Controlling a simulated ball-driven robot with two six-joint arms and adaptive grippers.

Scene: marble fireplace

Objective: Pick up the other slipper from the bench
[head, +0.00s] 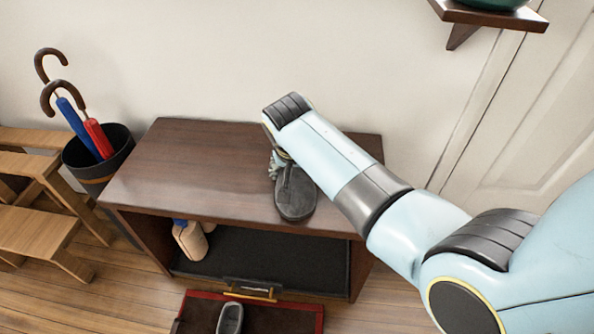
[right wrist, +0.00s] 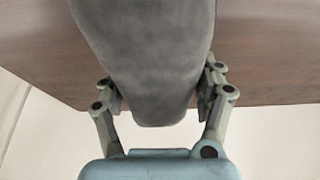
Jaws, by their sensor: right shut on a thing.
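A grey slipper (head: 296,194) is at the bench (head: 190,165), over the middle of its dark wooden top. My right gripper (head: 275,168) is at the slipper's far end, partly hidden by my own arm. In the right wrist view the slipper (right wrist: 150,60) fills the space between the two fingers of my right gripper (right wrist: 160,95), which are shut on its sides. I cannot tell whether the slipper touches the bench top. Another grey slipper (head: 230,318) is on the red-bordered mat on the floor, cut by the frame's lower edge. My left gripper is not in view.
A dark bin (head: 92,172) with red and blue umbrellas stands left of the bench, next to a wooden step stool (head: 38,225). A bottle-like beige thing (head: 190,240) is on the bench's lower shelf. A wall shelf (head: 495,18) is at upper right. The bench top's left part is clear.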

